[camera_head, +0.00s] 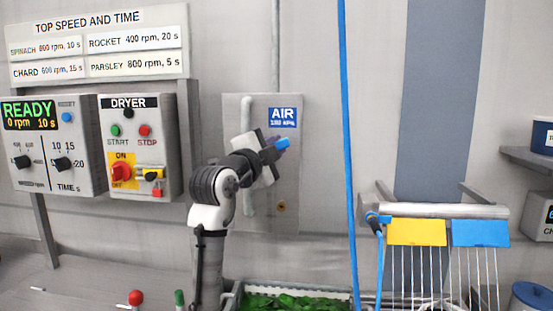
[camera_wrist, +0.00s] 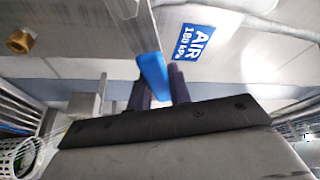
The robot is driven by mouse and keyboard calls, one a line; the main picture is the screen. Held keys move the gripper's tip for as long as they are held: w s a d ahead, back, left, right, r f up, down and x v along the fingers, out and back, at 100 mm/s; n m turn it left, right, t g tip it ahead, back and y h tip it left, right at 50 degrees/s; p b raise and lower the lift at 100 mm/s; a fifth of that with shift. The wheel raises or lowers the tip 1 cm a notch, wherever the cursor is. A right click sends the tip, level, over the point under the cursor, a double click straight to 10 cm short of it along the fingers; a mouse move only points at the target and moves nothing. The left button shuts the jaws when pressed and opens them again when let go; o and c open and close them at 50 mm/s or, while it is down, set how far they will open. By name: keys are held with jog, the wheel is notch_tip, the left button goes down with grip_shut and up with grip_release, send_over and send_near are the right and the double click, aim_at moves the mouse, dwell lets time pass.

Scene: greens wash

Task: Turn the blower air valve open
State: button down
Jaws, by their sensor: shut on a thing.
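The blue valve handle (camera_head: 283,144) shows at the grey air panel (camera_head: 233,112), just under the blue AIR sign (camera_head: 283,118). In the wrist view the blue handle (camera_wrist: 151,74) stands between the two dark fingers of my gripper (camera_wrist: 160,92). My gripper (camera_head: 274,149) is shut on the handle. In the head view my arm hides much of the panel's middle and the valve body. The AIR sign (camera_wrist: 198,42) also shows beside the handle in the wrist view.
The dryer box (camera_head: 138,148) with its yellow and red switch is left of my arm. A blue hose (camera_head: 346,150) hangs to the right. A rack with yellow (camera_head: 416,233) and blue flaps stands further right. A tray of greens (camera_head: 295,303) is below.

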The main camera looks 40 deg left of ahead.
jog(key=r+n, duration=0.1)
jog(key=a+n+y, duration=0.1)
jog(key=n, duration=0.1)
jog(key=s+r+n+t, duration=0.1)
jog(key=n, duration=0.1)
jog(key=shift+a+r+y, duration=0.25)
jog(key=shift+r+y, duration=0.05)
jog(key=shift+r, duration=0.05)
jog(key=n, duration=0.1)
jog(key=n+y, duration=0.1)
jog(key=a+r+n, duration=0.1)
jog(key=shift+s+n+y, duration=0.3)
jog(key=shift+s+a+r+n+y, duration=0.2)
jog(key=shift+a+n+y, duration=0.2)
jog(key=shift+n, duration=0.4)
jog(key=shift+s+a+r+n+y, duration=0.2)
jog(key=shift+a+n+y, duration=0.15)
jog(key=shift+n, duration=0.45)
jog(key=c, duration=1.3)
grip_release()
